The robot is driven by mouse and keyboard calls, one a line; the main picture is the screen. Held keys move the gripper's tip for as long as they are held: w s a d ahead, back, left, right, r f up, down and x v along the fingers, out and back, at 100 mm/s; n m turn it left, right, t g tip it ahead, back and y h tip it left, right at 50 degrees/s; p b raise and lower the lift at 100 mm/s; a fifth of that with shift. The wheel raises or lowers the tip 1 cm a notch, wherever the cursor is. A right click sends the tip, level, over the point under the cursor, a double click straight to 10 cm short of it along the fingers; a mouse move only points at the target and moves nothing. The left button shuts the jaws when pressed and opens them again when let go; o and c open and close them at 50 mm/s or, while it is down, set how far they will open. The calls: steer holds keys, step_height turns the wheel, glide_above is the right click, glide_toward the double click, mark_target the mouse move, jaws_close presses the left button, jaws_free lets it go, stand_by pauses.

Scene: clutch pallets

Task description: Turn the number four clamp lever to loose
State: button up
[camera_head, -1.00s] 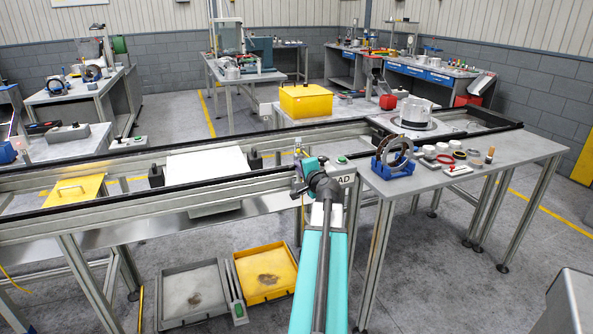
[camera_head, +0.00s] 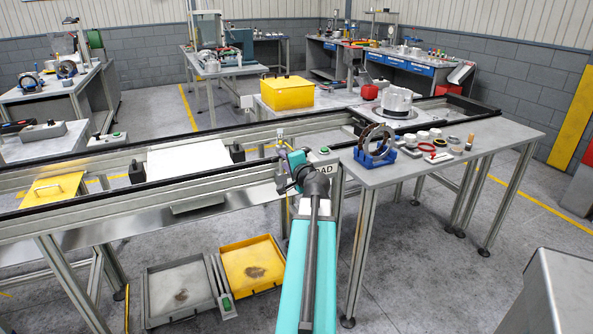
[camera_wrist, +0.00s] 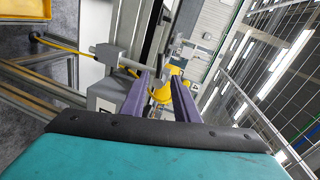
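My gripper (camera_wrist: 160,78) shows in the wrist view as two purple fingers set apart, with no object clearly held between them. A yellow part (camera_wrist: 172,72) and a yellow cable lie beyond and around the fingertips. A grey box (camera_wrist: 108,95) and a grey bar with a T shape (camera_wrist: 106,54) are just left of the fingers. My fingertips are hard to make out there. I cannot identify the number four clamp lever in either view.
The conveyor rail (camera_head: 80,198) runs along the front, carrying a white plate (camera_head: 188,157) and a yellow plate (camera_head: 52,190). A table (camera_head: 480,150) at right holds a blue ring stand (camera_head: 376,157) and small parts. Trays (camera_head: 182,292) lie below.

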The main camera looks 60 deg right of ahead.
steer(key=b+v, duration=0.2)
steer(key=v, duration=0.3)
steer(key=shift+f, duration=0.1)
steer(key=b, duration=0.5)
steer(key=shift+s+a+b, duration=0.3)
steer(key=shift+s+b, duration=0.05)
steer(key=shift+b, duration=0.05)
steer(key=b+v, duration=0.2)
steer(key=b, duration=0.4)
steer(key=shift+d, duration=0.1)
steer(key=shift+r+b+v, duration=0.2)
steer(key=shift+b+v, duration=0.2)
steer(key=shift+v, duration=1)
steer(key=shift+w, duration=0.1)
